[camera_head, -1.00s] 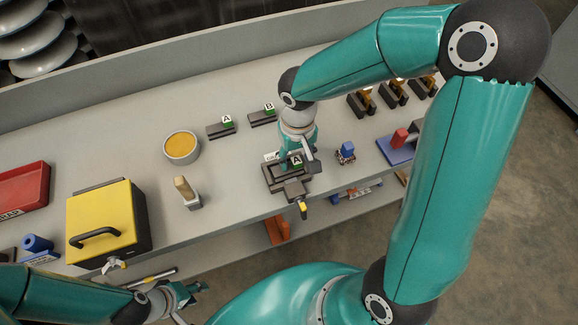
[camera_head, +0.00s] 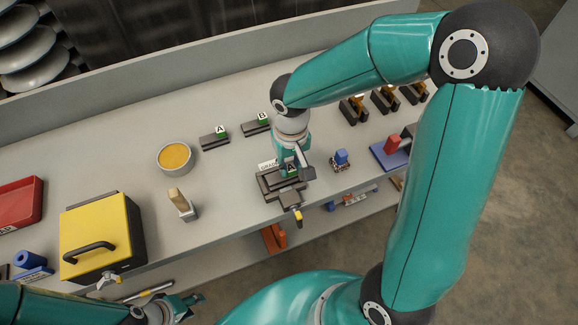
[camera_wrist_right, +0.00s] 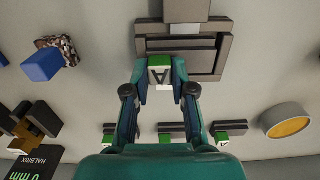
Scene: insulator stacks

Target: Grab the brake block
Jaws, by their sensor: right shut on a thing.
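A small green block with a white face marked A (camera_wrist_right: 160,77) sits between the fingertips of my right gripper (camera_wrist_right: 160,90), which is shut on it. In the head view that gripper (camera_head: 291,168) points down over a dark grey vise-like fixture (camera_head: 270,188) near the bench's front edge. The fixture (camera_wrist_right: 197,60) is right behind the block in the wrist view; whether the block touches it I cannot tell.
A yellow box (camera_head: 95,235) with a black handle, a bowl of orange stuff (camera_head: 175,157) and a brush-like tool (camera_head: 182,205) stand to the left. A blue block (camera_head: 341,157) and a blue base with a red piece (camera_head: 390,152) are right of the fixture.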

